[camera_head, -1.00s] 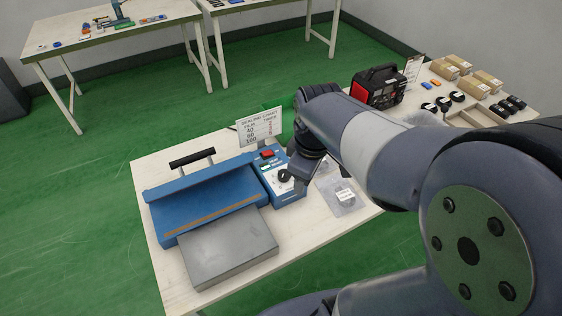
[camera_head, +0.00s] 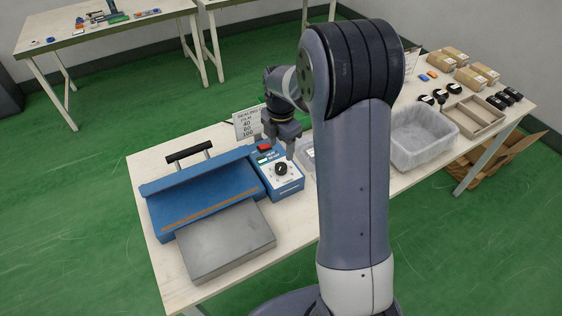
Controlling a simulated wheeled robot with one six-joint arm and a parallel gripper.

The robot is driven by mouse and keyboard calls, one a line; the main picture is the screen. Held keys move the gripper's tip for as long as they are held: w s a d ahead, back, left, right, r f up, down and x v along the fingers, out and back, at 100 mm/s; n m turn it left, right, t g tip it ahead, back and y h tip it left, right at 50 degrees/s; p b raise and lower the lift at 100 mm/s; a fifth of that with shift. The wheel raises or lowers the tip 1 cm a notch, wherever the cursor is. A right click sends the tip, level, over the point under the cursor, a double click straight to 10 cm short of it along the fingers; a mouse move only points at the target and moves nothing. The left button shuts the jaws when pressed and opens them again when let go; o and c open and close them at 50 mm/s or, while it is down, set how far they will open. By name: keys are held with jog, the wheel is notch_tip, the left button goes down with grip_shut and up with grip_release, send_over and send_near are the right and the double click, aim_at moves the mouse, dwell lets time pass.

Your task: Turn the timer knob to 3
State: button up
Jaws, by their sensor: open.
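The timer knob (camera_head: 281,169) is a round black dial on the white-faced panel of the blue control box (camera_head: 287,187). The box is joined to the right side of a blue heat sealer (camera_head: 205,192). A red switch (camera_head: 264,147) sits behind the knob on the same box. My gripper (camera_head: 282,152) is above and just behind the knob, pointing down, apart from it as far as I can tell. It is open, with nothing seen between its fingers. The number the knob points to is too small to read. A white sign (camera_head: 246,123) with sealing film settings stands behind, partly hidden by my gripper.
A grey metal plate (camera_head: 225,246) lies in front of the sealer. A black handle (camera_head: 189,151) rises at its back. To the right are a clear bin (camera_head: 424,150), a wooden tray (camera_head: 474,117), cardboard boxes (camera_head: 470,77) and small black parts. My arm hides the table's middle.

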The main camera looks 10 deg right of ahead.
aim_at(281, 166)
notch_tip(281, 166, down, 8)
jog(key=shift+r+p, duration=0.2)
jog(key=shift+p, duration=0.2)
jog(key=shift+c, duration=0.4)
jog(key=c, duration=0.9)
